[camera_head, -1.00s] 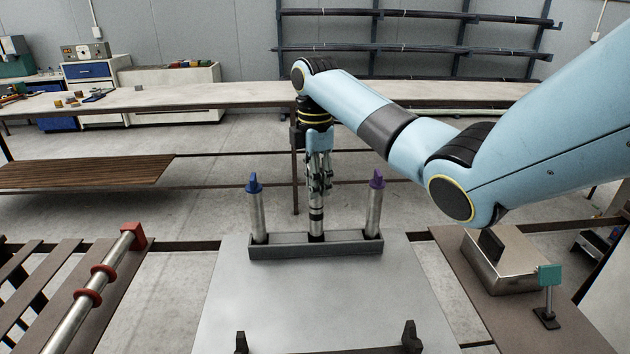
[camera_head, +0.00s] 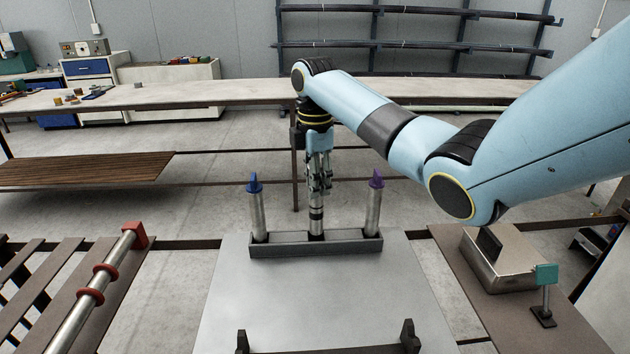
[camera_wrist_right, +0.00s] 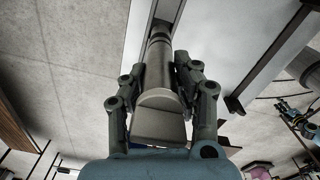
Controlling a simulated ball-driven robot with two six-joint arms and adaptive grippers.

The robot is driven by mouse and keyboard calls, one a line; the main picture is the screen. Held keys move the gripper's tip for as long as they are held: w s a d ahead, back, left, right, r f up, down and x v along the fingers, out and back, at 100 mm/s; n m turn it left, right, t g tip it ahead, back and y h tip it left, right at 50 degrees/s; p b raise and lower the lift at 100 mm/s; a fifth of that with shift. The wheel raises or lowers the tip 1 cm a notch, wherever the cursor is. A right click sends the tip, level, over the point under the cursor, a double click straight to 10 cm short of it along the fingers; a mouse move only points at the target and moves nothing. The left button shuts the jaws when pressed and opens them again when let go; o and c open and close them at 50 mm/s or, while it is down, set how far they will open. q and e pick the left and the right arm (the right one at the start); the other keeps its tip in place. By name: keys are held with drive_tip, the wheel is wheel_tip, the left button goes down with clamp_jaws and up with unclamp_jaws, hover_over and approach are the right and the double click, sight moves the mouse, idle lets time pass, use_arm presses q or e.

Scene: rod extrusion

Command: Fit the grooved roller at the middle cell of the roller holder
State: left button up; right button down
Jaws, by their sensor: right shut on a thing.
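The roller holder (camera_head: 290,249) is a dark grey tray on the metal plate. A blue-capped roller (camera_head: 258,212) stands in its left cell and a purple-capped roller (camera_head: 374,207) in its right cell. The grooved roller (camera_head: 316,214), metal with dark grooves, stands upright between them, its lower end at the middle cell; whether it is fully seated is hidden by the front wall. My right gripper (camera_head: 318,185) is shut on its upper part. The right wrist view shows the fingers on both sides of the roller (camera_wrist_right: 157,75). My left gripper is not in view.
A dark bracket (camera_head: 325,345) stands at the plate's front edge. A rod with red collars (camera_head: 92,285) lies at the left. A metal box (camera_head: 500,262) and a teal-topped stand (camera_head: 546,290) are at the right. The plate (camera_head: 320,295) is clear in the middle.

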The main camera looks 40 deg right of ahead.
drive_tip(key=shift+p, duration=0.5)
idle(0.5)
drive_tip(key=shift+f+b, duration=1)
drive_tip(key=shift+f, duration=1.3)
drive_tip(key=c, duration=0.9)
unclamp_jaws()
wheel_tip(320, 180, up, 12)
drive_tip(key=shift+r, duration=0.1)
